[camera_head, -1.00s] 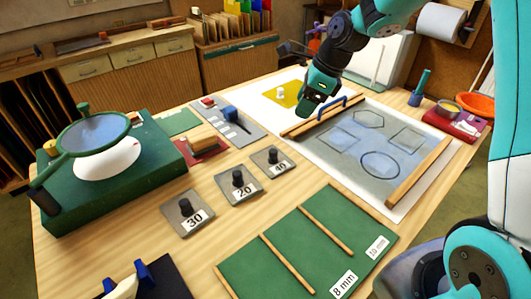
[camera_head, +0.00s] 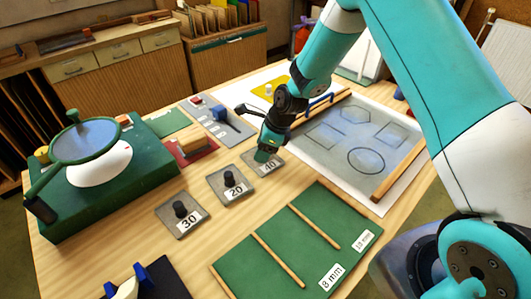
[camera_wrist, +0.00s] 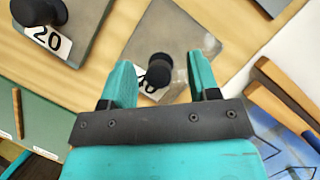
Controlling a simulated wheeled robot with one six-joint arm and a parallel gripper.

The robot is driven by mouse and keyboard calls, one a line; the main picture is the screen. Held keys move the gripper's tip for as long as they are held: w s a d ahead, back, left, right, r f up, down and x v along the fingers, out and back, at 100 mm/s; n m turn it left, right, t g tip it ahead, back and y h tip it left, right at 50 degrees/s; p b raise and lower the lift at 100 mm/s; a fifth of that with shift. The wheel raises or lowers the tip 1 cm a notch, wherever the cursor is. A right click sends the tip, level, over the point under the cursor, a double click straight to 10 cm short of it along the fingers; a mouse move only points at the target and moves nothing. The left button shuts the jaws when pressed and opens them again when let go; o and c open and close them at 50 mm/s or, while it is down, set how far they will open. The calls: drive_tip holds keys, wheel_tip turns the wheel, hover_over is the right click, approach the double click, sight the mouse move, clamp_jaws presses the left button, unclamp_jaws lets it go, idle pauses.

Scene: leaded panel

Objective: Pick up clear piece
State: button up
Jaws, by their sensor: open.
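In the wrist view, the black knob (camera_wrist: 159,68) shows between the two open teal fingers. The fingers do not appear closed on it, and the dark gripper body hides part of the plate and its label. The pale panel sheet (camera_head: 330,158) at the right bears outlined shapes, including a circle (camera_head: 366,160) and a hexagon. I cannot tell which thing is the clear piece.
The plate marked 20 (camera_head: 213,184) and the plate marked 30 (camera_head: 167,216) stand to the left. A green divided board (camera_head: 270,240) lies in front. Wooden strips (camera_head: 398,168) edge the panel. A magnifier on a green box (camera_head: 90,150) stands at far left.

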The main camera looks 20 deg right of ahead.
drive_tip(key=shift+w+a+f, duration=0.15)
drive_tip(key=shift+f, duration=0.4)
drive_tip(key=c, duration=0.9)
drive_tip(key=shift+r, duration=0.15)
